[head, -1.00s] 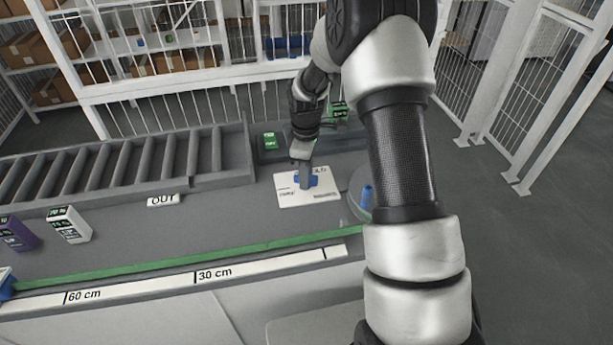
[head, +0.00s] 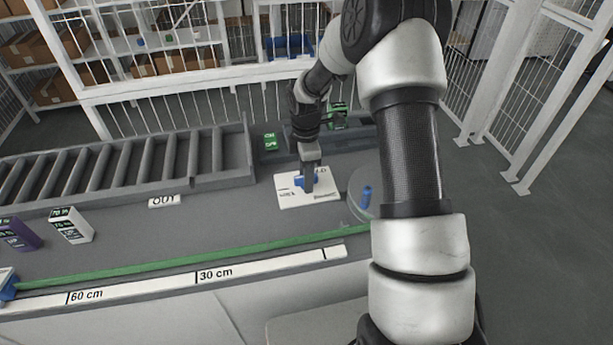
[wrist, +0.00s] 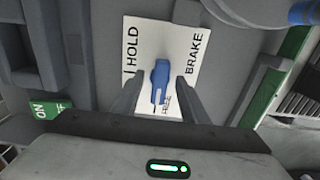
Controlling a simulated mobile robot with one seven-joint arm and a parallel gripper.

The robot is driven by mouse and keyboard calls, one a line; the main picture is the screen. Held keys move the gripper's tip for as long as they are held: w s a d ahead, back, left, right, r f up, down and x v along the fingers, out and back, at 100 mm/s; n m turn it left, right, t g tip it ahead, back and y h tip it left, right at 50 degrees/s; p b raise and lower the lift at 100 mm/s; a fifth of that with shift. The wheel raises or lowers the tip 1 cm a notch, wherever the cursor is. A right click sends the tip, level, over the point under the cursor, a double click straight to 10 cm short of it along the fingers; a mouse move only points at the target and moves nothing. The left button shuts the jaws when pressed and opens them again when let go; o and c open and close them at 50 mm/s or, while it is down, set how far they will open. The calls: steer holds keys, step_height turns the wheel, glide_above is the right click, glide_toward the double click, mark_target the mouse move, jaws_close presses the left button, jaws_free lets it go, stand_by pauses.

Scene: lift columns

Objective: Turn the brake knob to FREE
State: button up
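The blue brake knob (wrist: 160,80) stands on a white plate (wrist: 143,40) marked HOLD, BRAKE and, partly covered, what looks like FREE. In the wrist view, the knob's narrow end points down the picture toward the FREE lettering. My gripper (wrist: 159,82) is open, with one finger on each side of the knob and visible gaps between. In the head view, my gripper (head: 308,189) is low over the white plate (head: 322,197) and partly hides the blue knob (head: 299,181).
In the head view, a round disc with a blue peg (head: 366,196) stands right of the plate. A roller conveyor (head: 120,165) and small boxes (head: 70,225) are to the left.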

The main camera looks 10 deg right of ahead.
stand_by(0.4)
steer(key=shift+r+p, duration=3)
steer(key=shift+r, duration=1.5)
steer(key=shift+r, duration=0.1)
steer(key=s+r+m+t, duration=0.1)
steer(key=s+r+m, duration=0.25)
steer(key=r, duration=0.35)
steer(key=s+r+m+t+h, duration=0.1)
steer(key=s+r+m, duration=0.1)
steer(key=s+r, duration=0.35)
steer(key=s+r+m+t, duration=0.1)
steer(key=s+r+m, duration=0.2)
steer(key=r, duration=0.6)
steer(key=s+r+m+t, duration=0.1)
steer(key=s+r+m, duration=0.2)
steer(key=s, duration=0.4)
steer(key=s+r+m+t, duration=0.1)
steer(key=s+r+m, duration=0.2)
steer(key=s+m, duration=0.2)
steer(key=s, duration=0.3)
steer(key=shift+m+y, duration=0.35)
steer(key=shift+y, duration=0.05)
steer(key=shift+s+f+m+t, duration=0.1)
steer(key=shift+s+m+t, duration=0.2)
steer(key=shift+s+m, duration=0.15)
steer(key=shift+c, duration=1.2)
steer(key=shift+s+d, duration=0.1)
steer(key=shift+s, duration=0.1)
